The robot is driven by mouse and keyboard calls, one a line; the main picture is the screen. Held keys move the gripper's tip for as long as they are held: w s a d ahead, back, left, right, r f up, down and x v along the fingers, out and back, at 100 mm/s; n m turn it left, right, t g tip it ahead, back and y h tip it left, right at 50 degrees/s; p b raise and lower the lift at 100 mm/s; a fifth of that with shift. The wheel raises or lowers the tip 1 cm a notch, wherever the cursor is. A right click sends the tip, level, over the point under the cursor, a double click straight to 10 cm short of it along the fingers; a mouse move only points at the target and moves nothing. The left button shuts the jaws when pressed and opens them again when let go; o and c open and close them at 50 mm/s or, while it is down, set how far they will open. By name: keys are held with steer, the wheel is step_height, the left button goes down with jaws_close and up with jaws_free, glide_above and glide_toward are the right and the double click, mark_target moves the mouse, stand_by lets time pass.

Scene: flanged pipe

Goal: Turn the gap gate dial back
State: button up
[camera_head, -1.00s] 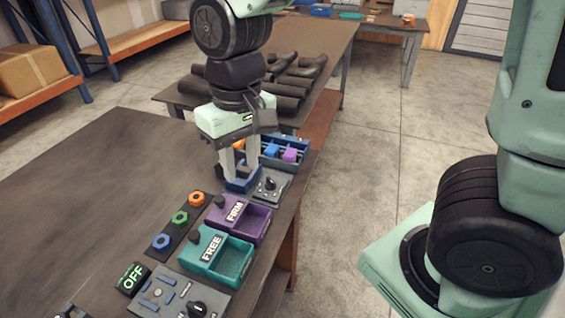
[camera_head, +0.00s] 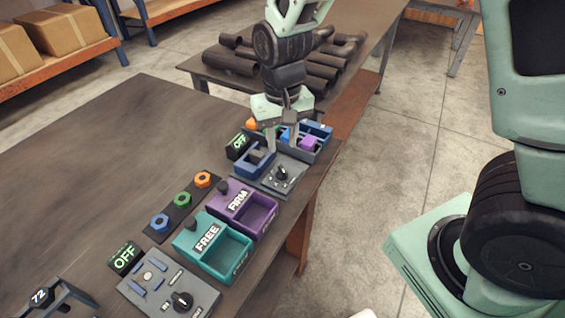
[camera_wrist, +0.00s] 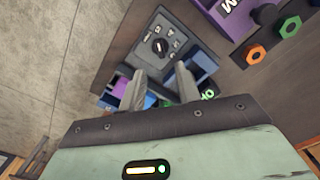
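A grey panel (camera_head: 266,183) with a black dial (camera_head: 282,174) lies at the far end of the row on the table. In the wrist view the same dial (camera_wrist: 160,46) sits on the dark panel with small markings around it, beyond my fingertips. A second grey panel (camera_head: 150,290) with another black dial (camera_head: 181,301) is at the front. I cannot read which dial is the gap gate one. My gripper (camera_head: 281,140) is above the far end of the row, behind the far dial. In the wrist view its fingers (camera_wrist: 160,88) are apart with nothing between them.
A divided blue tray (camera_head: 318,131) lies beyond.

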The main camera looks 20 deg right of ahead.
mark_target(282, 168)
step_height(282, 168, down, 8)
steer(key=shift+f, duration=0.1)
stand_by(0.4)
jaws_close()
